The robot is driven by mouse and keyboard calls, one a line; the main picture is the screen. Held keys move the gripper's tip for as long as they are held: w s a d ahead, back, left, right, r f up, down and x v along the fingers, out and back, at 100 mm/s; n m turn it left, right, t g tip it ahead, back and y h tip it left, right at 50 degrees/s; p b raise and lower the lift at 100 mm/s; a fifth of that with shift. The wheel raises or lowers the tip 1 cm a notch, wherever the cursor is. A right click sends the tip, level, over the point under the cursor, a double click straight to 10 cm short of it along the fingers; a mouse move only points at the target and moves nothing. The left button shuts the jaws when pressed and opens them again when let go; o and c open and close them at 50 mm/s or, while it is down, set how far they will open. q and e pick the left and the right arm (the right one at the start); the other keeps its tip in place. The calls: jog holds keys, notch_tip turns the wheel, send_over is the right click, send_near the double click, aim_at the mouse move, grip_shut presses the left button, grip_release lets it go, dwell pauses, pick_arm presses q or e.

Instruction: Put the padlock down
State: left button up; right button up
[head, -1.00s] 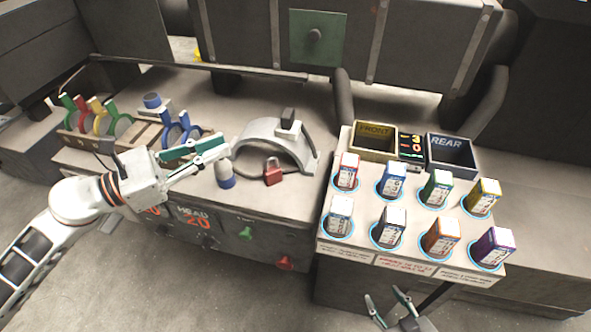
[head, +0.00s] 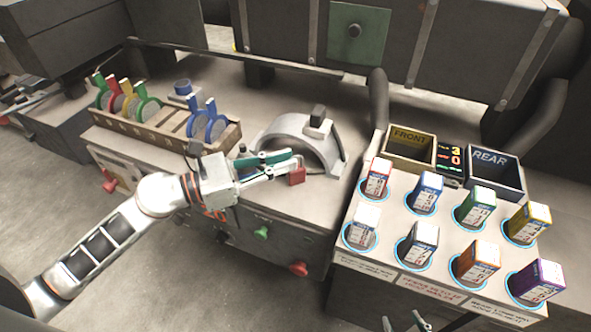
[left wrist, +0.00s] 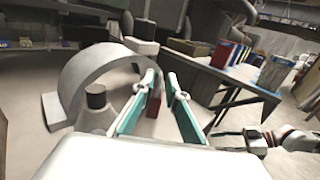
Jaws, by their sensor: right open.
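In the left wrist view the padlock (left wrist: 153,108) shows in the gap between the fingers, nearer the left one. My left gripper (head: 290,165) has green-padded fingers that stand apart, so it is open; I cannot tell whether they touch the padlock. The padlock's shackle is hard to make out. My right gripper (head: 405,323) is open and empty at the bottom edge of the head view, partly cut off.
A grey arch (head: 298,141) stands behind the padlock. A wooden rack (head: 160,138) with coloured rings is on the left. On the right stand several coloured boxes on a panel, with the FRONT bin (head: 410,146) and REAR bin (head: 495,170) behind them.

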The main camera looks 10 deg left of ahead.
pick_arm(q)
jog(key=shift+w+d+f, duration=0.1)
jog(key=shift+w+d, duration=0.15)
jog(key=shift+d, duration=0.15)
grip_shut()
jog(key=shift+r, duration=0.35)
notch_tip(320, 180, up, 19)
jog(key=p, duration=0.7)
jog(key=shift+r, duration=0.2)
pick_arm(e)
notch_tip(320, 180, up, 8)
jog(key=shift+w+a, duration=0.3)
jog(key=shift+w, duration=0.05)
